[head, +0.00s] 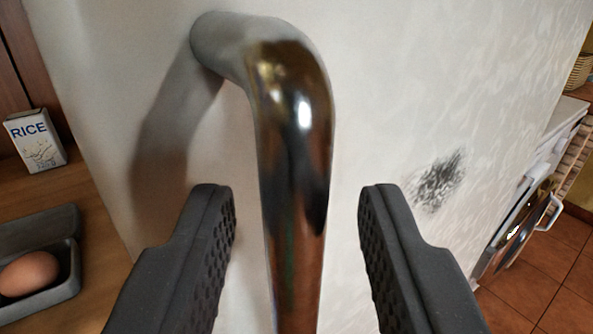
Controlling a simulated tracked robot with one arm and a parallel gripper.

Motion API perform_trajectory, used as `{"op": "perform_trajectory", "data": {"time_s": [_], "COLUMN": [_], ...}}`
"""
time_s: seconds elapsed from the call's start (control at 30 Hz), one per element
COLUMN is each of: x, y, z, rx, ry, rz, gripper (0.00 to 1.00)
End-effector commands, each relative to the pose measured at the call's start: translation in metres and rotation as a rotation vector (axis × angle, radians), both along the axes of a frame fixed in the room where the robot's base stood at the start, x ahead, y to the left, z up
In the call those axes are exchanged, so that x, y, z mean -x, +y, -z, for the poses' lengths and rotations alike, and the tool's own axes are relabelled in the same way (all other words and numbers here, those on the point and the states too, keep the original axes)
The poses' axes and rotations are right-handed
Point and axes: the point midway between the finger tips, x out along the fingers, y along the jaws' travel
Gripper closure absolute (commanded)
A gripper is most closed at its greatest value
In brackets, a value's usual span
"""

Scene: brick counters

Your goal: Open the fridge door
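The fridge door (390,90) is a pale, worn surface with a dark smudge, and it fills the middle of the head view. It looks closed, though its edges are only partly in view. Its shiny metal handle (295,150) is a vertical bar that bends into the door at the top. The lower end of the handle is out of view. My gripper (297,205) is open, with one dark finger on each side of the bar. Visible gaps separate both fingers from the bar.
At left, a wooden counter (95,215) holds a RICE box (36,140) and a grey container (62,245) with a brown egg (28,273). At right, a white front-loading appliance (515,220) has its round door ajar. Tiled floor (540,275) shows at lower right.

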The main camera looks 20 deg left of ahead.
Motion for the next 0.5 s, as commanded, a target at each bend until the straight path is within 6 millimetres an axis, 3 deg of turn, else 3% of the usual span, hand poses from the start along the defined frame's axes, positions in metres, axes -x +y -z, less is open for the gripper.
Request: {"op": "perform_trajectory", "data": {"time_s": [0.5], "x": [-0.017], "y": [0.006], "z": [0.001], "rx": [-0.002], "ry": [0.002], "rz": [0.000], "gripper": [0.65]}}
